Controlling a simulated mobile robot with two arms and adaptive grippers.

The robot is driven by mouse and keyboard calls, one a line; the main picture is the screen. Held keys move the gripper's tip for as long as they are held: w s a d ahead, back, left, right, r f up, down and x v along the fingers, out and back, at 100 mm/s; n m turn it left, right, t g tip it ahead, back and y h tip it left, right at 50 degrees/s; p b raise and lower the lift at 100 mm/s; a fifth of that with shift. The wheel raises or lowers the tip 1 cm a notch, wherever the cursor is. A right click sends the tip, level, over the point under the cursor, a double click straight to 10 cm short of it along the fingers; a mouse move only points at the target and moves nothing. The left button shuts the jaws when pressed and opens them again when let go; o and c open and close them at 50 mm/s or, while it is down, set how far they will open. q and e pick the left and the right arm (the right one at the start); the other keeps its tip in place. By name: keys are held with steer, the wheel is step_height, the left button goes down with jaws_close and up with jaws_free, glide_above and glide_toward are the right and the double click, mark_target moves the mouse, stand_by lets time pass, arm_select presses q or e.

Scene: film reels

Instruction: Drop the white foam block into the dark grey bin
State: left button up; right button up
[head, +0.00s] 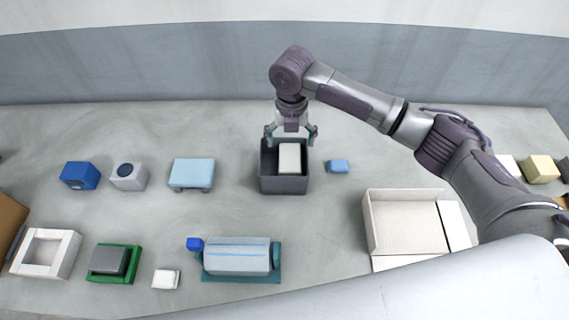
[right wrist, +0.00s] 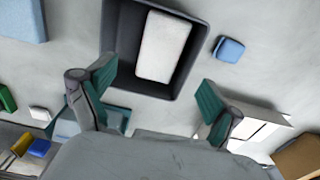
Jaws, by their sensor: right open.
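The white foam block (head: 289,157) is inside the dark grey bin (head: 284,185) in the head view. In the right wrist view the white foam block (right wrist: 163,47) lies within the walls of the dark grey bin (right wrist: 118,40), apart from the fingers. My right gripper (head: 291,133) is over the far part of the bin, with its fingers spread wide. In the right wrist view the right gripper (right wrist: 150,98) is open with nothing between its fingertips. My left gripper is not in view.
A small blue block (head: 338,166) lies just right of the bin. A light blue box (head: 192,174) stands to the left. A white open tray (head: 405,225) is at the front right. A blue-grey cylinder device (head: 240,258) stands in front. The counter between them is clear.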

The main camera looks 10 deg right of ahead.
step_height(320, 180, up, 8)
stand_by(0.7)
